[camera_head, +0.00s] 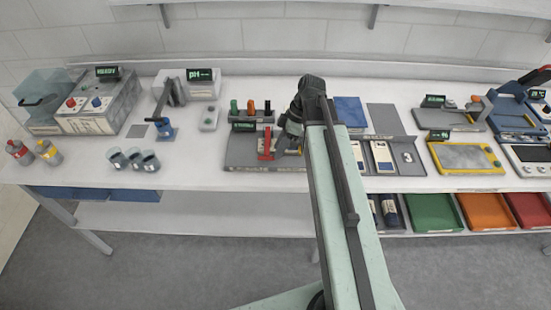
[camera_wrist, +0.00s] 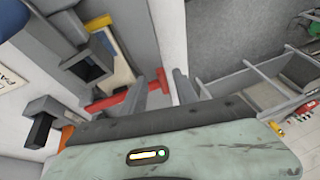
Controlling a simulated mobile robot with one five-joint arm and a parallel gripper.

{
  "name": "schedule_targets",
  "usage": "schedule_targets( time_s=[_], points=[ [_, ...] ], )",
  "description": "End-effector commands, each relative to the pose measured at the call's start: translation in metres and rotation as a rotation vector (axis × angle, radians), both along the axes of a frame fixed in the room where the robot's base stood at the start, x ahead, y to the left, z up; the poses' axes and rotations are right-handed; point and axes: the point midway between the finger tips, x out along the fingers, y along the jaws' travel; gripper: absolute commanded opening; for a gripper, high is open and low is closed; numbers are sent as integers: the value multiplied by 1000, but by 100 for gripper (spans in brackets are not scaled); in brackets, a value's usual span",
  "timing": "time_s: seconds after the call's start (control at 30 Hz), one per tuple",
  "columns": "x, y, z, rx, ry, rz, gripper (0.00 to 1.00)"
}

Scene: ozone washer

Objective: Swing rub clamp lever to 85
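A red lever (camera_head: 267,145), which looks like the rub clamp lever, stands on a dark grey station (camera_head: 243,155) with a small display, left of my arm. In the wrist view, the red lever (camera_wrist: 104,104) reaches from the left towards my fingers, and a red part shows between them. My gripper (camera_wrist: 159,76) is open, its two grey fingers apart on either side of that red part. I cannot tell if either finger touches it. In the head view my wrist covers the right of the station and hides the fingertips. The lever's angle reading is not legible.
A rack with green, orange and dark-topped pieces (camera_head: 251,112) stands behind the lever. A blue-handled device (camera_head: 166,130) and several cups (camera_head: 134,160) are to the left. A yellow-framed tray (camera_head: 466,158) is at the right. Coloured bins (camera_head: 433,213) sit below the bench.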

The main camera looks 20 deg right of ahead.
Motion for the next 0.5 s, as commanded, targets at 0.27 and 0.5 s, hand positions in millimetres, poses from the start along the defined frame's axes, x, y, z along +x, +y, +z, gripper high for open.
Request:
schedule_targets(
  time_s=[0.27, 0.5],
  points=[
    [-1, 12, -23, 0, -1, 2, 36],
    [-1, 12, -21, 0, 0, 2, 8]
  ],
)
